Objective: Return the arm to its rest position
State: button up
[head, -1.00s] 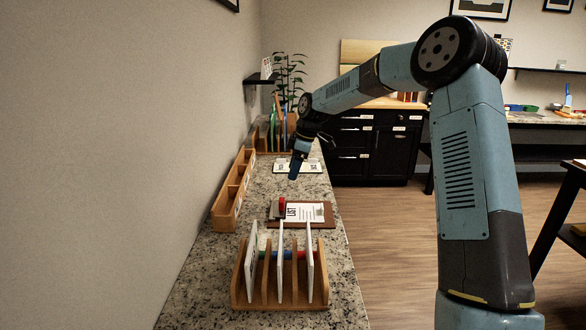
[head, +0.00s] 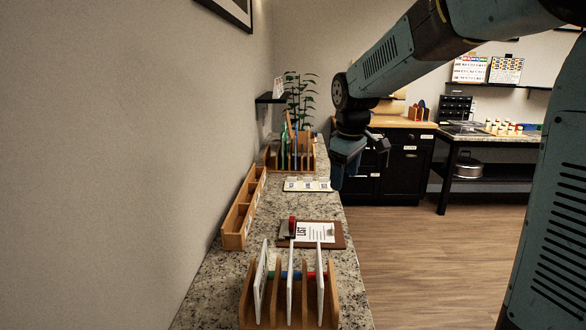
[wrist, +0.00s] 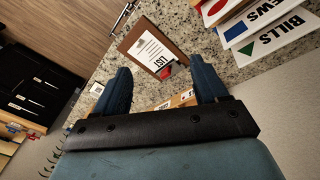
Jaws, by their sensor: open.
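My arm reaches in from the upper right in the head view. My gripper (head: 345,182) hangs in the air over the right edge of the granite counter (head: 215,300), pointing down. In the wrist view my gripper (wrist: 160,92) shows its two blue fingers spread wide apart with nothing between them. Beyond the fingers is a clipboard (wrist: 142,38) with a paper marked LIST, lying flat on the counter. In the head view the same clipboard (head: 328,240) lies nearer than the gripper, apart from it.
A wooden rack (head: 247,308) with upright cards stands at the counter's near end. A long wooden box (head: 236,221) lies along the wall. A second rack (head: 305,158) stands at the far end. Black cabinets (head: 400,175) are behind. The wooden floor (head: 420,265) at right is open.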

jog(key=s+d+m+t, duration=0.1)
jog(key=s+d+m, duration=0.4)
jog(key=s, duration=0.8)
jog(key=s+d+m+t, duration=0.2)
jog(key=s+d+m, duration=0.3)
jog(key=s, duration=0.8)
jog(key=shift+d+r, duration=0.3)
jog(key=shift+r, duration=0.15)
